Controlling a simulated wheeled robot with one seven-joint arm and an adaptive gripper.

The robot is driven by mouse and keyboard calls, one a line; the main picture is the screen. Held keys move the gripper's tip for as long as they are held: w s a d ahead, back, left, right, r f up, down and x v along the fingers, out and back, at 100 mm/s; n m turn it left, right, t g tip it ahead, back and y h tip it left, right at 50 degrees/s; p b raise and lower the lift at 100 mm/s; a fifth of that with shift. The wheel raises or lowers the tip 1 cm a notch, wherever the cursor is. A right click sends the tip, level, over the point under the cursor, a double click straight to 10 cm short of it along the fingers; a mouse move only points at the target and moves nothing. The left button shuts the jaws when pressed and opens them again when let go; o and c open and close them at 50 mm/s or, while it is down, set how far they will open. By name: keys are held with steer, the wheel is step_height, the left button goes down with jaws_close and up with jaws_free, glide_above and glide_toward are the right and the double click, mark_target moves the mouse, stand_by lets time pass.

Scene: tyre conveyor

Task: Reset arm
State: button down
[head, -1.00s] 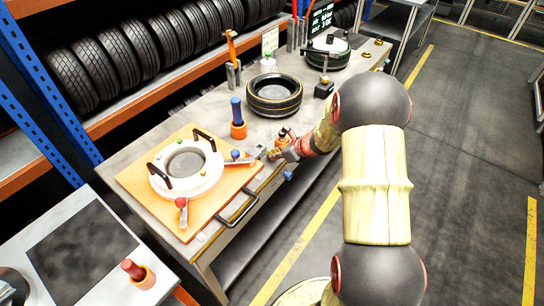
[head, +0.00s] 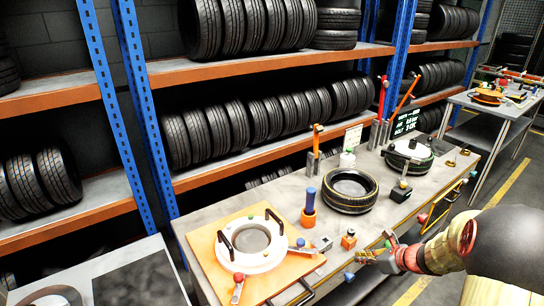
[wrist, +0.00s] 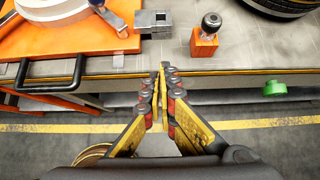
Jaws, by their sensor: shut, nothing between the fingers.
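My gripper (head: 364,256) is in front of the workbench's (head: 185,226) near edge, at the lower right of the head view. In the wrist view my gripper (wrist: 164,72) has its yellow fingers shut together, with nothing between the tips. The tips point at the bench's front edge. My arm comes in from the right in the head view. A small orange block with a dark knob (wrist: 205,40) stands on the bench just beyond the tips, apart from them. A grey metal block (wrist: 153,22) sits to its left.
An orange board (head: 213,264) with a white ring (head: 228,252) is on the bench's left. A tyre (head: 350,190) lies mid-bench; another wheel (head: 408,154) lies farther right. Tyre racks (head: 220,170) stand behind. A bench handle (wrist: 40,85) sticks out left of my gripper.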

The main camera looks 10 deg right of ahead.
steer(key=s+a+r+n+g, duration=0.25)
steer(key=s+a+n, duration=0.25)
steer(key=s+n, duration=0.25)
steer(key=s+a+r+n+g, duration=0.25)
steer(key=s+a+n, duration=0.35)
steer(key=n, duration=0.3)
steer(key=s+a+r+n+t+h, duration=0.1)
steer(key=s+a+r+n, duration=0.4)
steer(key=a+r+n, duration=0.1)
steer(key=s+a+r+n+t+h, duration=0.1)
steer(key=s+a+r+n+h, duration=0.1)
steer(key=s+a+r+n, duration=0.4)
step_height(320, 180, up, 5)
steer(key=n, duration=0.3)
steer(key=shift+a+r+h, duration=0.2)
steer(key=shift+h, duration=0.1)
